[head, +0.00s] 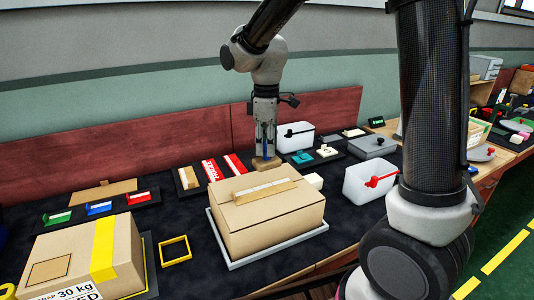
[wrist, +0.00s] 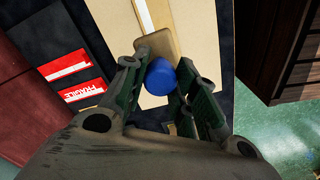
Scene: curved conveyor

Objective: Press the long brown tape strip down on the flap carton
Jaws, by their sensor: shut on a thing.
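The flap carton (head: 268,226) stands closed on a grey tray (head: 233,262) in the head view. A long brown tape strip (head: 268,196) runs across its top, with a whitish band along it. My gripper (head: 265,138) points down behind the carton and is shut on the blue knob of a tan pressing block (head: 265,163). In the wrist view my gripper (wrist: 158,88) holds the blue knob (wrist: 160,76), with the tan block (wrist: 158,43) beyond it. There the block overlaps the carton top (wrist: 208,30) near a white band (wrist: 145,14). Whether the block touches the carton is hidden.
A taped carton (head: 70,255) stands at the front left, near a yellow square frame (head: 174,250). Red labels (head: 235,165) lie behind the flap carton. White bins (head: 367,187) and (head: 294,137), the latter also a bin, stand to the right and back. A red wall panel (head: 120,155) bounds the back.

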